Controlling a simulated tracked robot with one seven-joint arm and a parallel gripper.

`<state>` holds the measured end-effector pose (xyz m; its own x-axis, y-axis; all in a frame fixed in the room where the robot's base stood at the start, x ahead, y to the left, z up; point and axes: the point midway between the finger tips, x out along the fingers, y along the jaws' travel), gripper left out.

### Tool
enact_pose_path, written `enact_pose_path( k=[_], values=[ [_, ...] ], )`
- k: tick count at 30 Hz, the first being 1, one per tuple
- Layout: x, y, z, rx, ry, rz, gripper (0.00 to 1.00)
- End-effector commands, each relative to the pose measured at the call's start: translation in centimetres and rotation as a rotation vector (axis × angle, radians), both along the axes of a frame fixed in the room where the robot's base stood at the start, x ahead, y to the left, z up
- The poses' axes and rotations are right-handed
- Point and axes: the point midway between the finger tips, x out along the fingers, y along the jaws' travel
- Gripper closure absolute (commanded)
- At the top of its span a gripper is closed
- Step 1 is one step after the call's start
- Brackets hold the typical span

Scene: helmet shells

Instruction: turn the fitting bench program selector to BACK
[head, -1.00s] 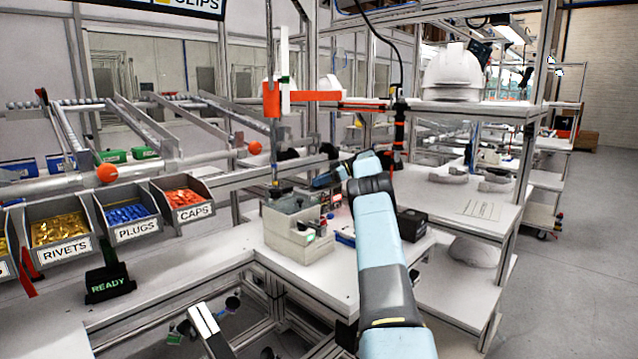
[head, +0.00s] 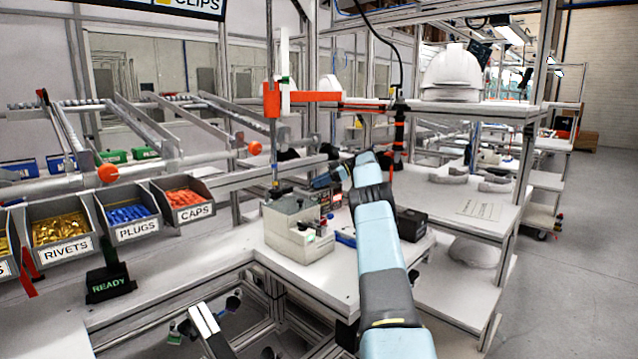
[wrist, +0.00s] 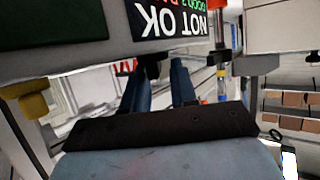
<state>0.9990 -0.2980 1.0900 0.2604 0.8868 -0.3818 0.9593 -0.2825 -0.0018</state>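A beige and grey box-shaped unit (head: 290,240) stands on the white fitting bench, with a small green-lit panel and dark parts on its top. The program selector and its BACK mark cannot be made out in either view. My arm reaches forward over the bench, its wrist bent left behind and above the unit. My gripper is small and partly hidden in the head view. In the wrist view, my gripper (wrist: 162,85) shows two blue fingers standing apart with nothing seen between them.
A sign reading NOT OK (wrist: 168,20) appears upside down close to the fingers. A black box (head: 411,224) stands right of the unit. An orange arm on a post (head: 300,97) stands behind. Bins of rivets, plugs and caps (head: 185,200) line the left. A white helmet shell (head: 453,75) sits on a shelf.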

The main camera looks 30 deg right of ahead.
Motion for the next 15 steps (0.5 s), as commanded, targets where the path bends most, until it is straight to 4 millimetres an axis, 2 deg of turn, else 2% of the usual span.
enact_pose_path(
  k=[1, 15],
  values=[
    [0.02, -0.22, -0.89, -0.001, 0.013, -0.005, 0.63],
    [0.05, -0.28, -0.34, -0.002, 0.003, -0.008, 0.63]
  ],
)
